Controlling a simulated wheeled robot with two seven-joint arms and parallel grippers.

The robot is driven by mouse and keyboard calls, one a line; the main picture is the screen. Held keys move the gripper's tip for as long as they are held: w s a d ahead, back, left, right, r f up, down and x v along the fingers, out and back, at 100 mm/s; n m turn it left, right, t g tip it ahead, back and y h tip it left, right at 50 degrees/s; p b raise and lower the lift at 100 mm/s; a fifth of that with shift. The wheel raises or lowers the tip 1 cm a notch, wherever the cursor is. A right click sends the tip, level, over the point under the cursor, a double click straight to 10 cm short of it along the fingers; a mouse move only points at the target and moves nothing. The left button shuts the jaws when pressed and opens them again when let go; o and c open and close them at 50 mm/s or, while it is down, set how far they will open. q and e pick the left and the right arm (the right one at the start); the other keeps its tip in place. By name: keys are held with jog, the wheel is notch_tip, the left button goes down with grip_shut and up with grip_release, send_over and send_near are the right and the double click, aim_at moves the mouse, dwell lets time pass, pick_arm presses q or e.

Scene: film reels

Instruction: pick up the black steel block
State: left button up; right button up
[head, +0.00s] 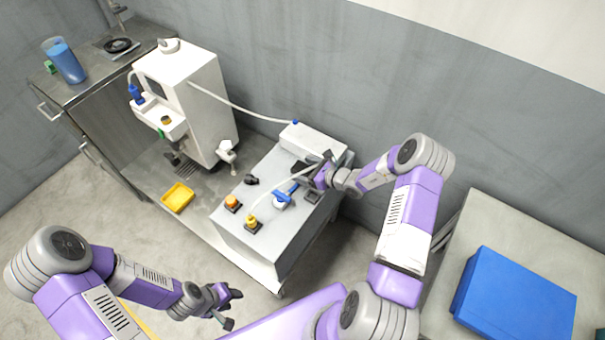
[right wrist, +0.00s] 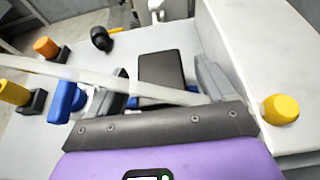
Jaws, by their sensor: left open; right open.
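The black steel block (right wrist: 162,70) lies on the grey cabinet top, beside the white raised box. In the right wrist view it shows between my right gripper's two fingers, and a pale hose crosses in front of its near end. In the head view the block (head: 299,168) is partly hidden by my right gripper (head: 318,173). That gripper is open over the cabinet; contact with the block cannot be told. My left gripper (head: 226,306) is open and empty, low in front of the cabinet and well away from the block.
The grey cabinet (head: 272,240) also carries a blue valve (head: 283,198), an orange knob (head: 232,202), a yellow knob (head: 251,220) and a black knob (head: 251,180). The white raised box (head: 313,143) borders the block. A white machine (head: 200,95) stands left; a blue case (head: 515,300) lies right.

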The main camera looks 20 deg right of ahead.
aim_at(302, 168)
jog(key=shift+b+x, duration=0.35)
jog(key=shift+x, duration=1.15)
grip_shut()
jog(key=shift+w+r, duration=0.1)
jog(key=shift+r, duration=0.1)
